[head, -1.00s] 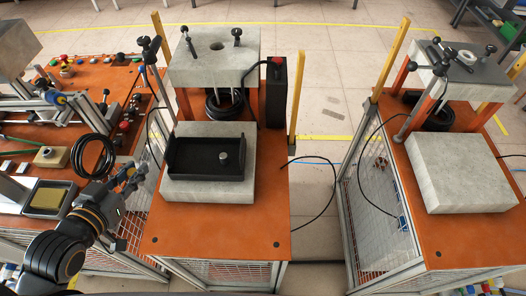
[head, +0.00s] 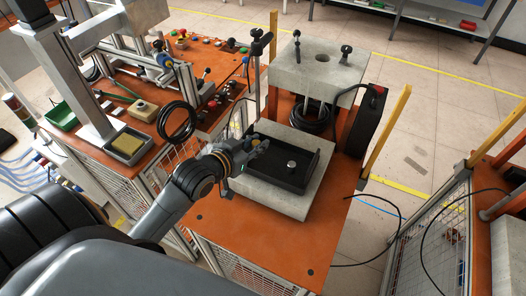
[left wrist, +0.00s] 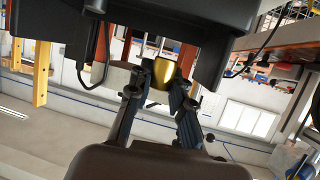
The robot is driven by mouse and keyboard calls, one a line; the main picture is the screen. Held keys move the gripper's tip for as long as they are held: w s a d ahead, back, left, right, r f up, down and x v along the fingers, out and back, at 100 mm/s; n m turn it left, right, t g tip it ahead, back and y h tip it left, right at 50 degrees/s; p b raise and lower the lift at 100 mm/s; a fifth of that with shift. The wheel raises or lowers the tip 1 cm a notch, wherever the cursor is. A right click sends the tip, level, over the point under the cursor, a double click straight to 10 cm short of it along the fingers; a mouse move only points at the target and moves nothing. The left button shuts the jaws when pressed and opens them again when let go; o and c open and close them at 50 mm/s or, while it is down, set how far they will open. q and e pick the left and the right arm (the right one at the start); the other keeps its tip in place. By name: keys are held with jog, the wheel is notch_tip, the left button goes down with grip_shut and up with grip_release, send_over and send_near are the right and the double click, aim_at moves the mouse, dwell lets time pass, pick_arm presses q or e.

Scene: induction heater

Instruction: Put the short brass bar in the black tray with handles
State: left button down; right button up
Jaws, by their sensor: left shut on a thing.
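The black tray with handles (head: 306,181) rests on a pale stone slab (head: 290,203) on the orange table in the head view. A short grey metal cylinder (head: 291,166) stands inside it. My left gripper (head: 258,147) is at the tray's left side, overlapping its left edge in the picture. In the left wrist view, my left gripper (left wrist: 160,84) is shut on the short brass bar (left wrist: 157,71), a shiny gold cylinder between the fingertips. The bar is hard to make out in the head view. My right gripper is out of view.
A stone block with a round hole (head: 318,68) stands behind the tray, with a coiled black cable (head: 308,118) below it. A black box (head: 369,121) and a yellow post (head: 387,132) stand to the right. A small grey tray with yellow contents (head: 112,153) is on the left bench.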

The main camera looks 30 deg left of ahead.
aim_at(262, 159)
pick_arm(q)
jog(key=shift+w+d+f, duration=0.2)
jog(key=shift+w+f, duration=0.85)
jog(key=shift+f, duration=0.2)
notch_tip(262, 159, down, 3)
jog(key=shift+w+d+f+p, duration=0.1)
jog(key=shift+w+f+p, duration=0.1)
jog(key=shift+p, duration=0.4)
jog(key=shift+f, duration=0.1)
jog(key=shift+f, duration=0.1)
jog(key=c, duration=1.5)
grip_release()
